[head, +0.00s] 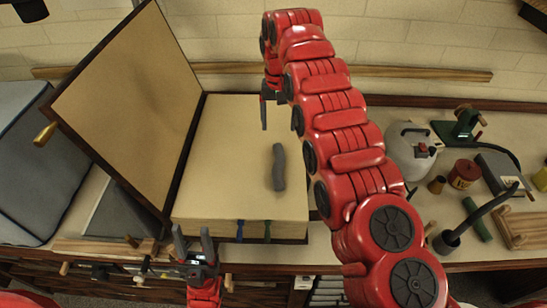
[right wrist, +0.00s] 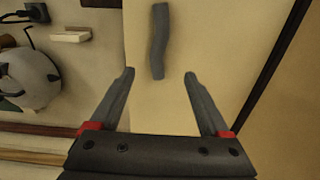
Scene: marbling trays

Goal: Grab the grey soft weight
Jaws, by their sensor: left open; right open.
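The grey soft weight (head: 279,168) is a slim, slightly bent dark-grey roll. It lies on the cream top of a box-like block (head: 215,150), right of its middle. In the right wrist view the weight (right wrist: 159,42) lies beyond the fingertips, roughly between their lines. My right gripper (right wrist: 159,74) is open and empty, apart from the weight. In the head view my right gripper (head: 268,112) hangs over the far part of the block, partly hidden by my arm. My left gripper (head: 193,240) is open and empty at the block's front edge, left of the weight.
A raised lid panel (head: 130,100) stands tilted on the block's left. Blue and green ribbons (head: 240,231) hang at its front. On the right are a white round canister (head: 411,150), a red tin (head: 464,173) and a dark pot (head: 446,241). The block's top is otherwise clear.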

